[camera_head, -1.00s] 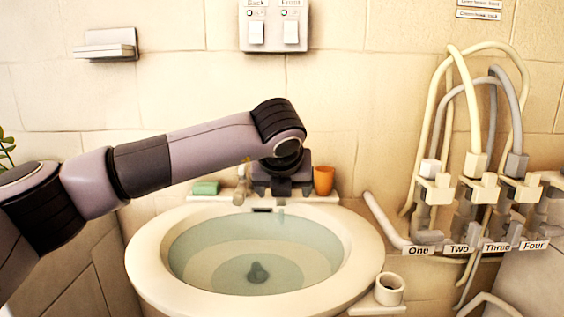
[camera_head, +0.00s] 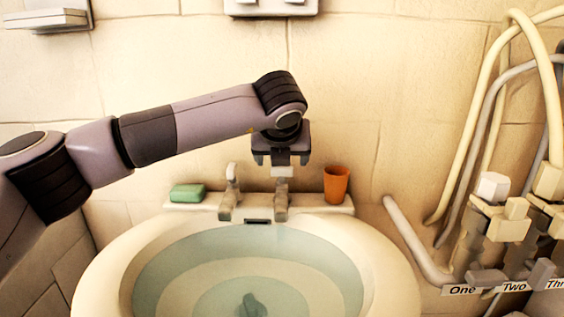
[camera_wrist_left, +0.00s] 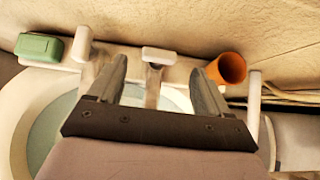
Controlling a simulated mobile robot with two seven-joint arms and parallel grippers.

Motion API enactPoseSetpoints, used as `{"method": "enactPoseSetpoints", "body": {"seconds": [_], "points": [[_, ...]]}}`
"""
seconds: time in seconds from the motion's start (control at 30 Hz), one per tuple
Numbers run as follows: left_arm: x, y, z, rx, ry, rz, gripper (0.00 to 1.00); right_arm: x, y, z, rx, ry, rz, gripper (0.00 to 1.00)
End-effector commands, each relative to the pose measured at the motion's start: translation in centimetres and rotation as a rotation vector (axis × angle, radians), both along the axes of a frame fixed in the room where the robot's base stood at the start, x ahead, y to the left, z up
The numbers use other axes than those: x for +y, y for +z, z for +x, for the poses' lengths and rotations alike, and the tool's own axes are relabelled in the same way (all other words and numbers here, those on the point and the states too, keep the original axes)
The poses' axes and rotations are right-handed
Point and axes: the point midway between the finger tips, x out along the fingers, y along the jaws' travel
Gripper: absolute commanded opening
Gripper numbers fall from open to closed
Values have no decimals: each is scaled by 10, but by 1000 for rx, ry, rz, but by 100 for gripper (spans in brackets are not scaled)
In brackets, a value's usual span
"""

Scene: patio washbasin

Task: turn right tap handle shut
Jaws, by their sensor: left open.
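The right tap (camera_head: 281,200) stands on the back ledge of the washbasin, with its pale handle (camera_head: 281,171) on top. My left gripper (camera_head: 281,158) is open, pointing down, right over this handle. In the left wrist view, the handle (camera_wrist_left: 158,54) lies between the two spread fingers (camera_wrist_left: 160,80), with a gap visible on both sides. Whether the fingers reach down to the handle's level is hard to tell. The left tap (camera_head: 230,194) stands just left of it. My right gripper is not in view.
A green soap (camera_head: 187,193) lies left of the taps, and an orange cup (camera_head: 336,184) stands close to their right. The basin (camera_head: 395,280) holds water. Hoses and labelled valves (camera_head: 500,222) fill the right side.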

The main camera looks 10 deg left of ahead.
Motion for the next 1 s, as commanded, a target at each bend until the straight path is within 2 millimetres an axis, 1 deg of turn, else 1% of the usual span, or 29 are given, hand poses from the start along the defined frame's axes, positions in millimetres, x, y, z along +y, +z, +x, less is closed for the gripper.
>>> {"method": "enactPoseSetpoints", "body": {"seconds": [0.03, 0.17, 0.3, 0.43, 0.7, 0.77, 0.8, 0.87, 0.9, 1.0], "points": [[2, -7, 6, 5, 2, 3, 79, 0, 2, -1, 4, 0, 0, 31], [5, -22, 20, 4, 2, 1, 79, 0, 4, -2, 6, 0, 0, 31], [6, -31, 30, 2, 1, 0, 79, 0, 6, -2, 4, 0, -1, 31], [7, -37, 35, 2, 0, 1, 79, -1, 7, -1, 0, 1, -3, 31], [7, -37, 36, 1, -1, 0, 79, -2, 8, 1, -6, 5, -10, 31], [7, -37, 36, 1, -1, 0, 59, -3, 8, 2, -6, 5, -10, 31], [7, -37, 36, 1, -1, 0, 46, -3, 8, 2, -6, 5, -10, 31], [7, -37, 36, 1, -1, 0, 27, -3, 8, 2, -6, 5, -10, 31], [7, -37, 36, 1, -1, 0, 22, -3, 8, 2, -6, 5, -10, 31], [7, -37, 36, 1, -2, 0, 23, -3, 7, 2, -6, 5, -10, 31]]}}
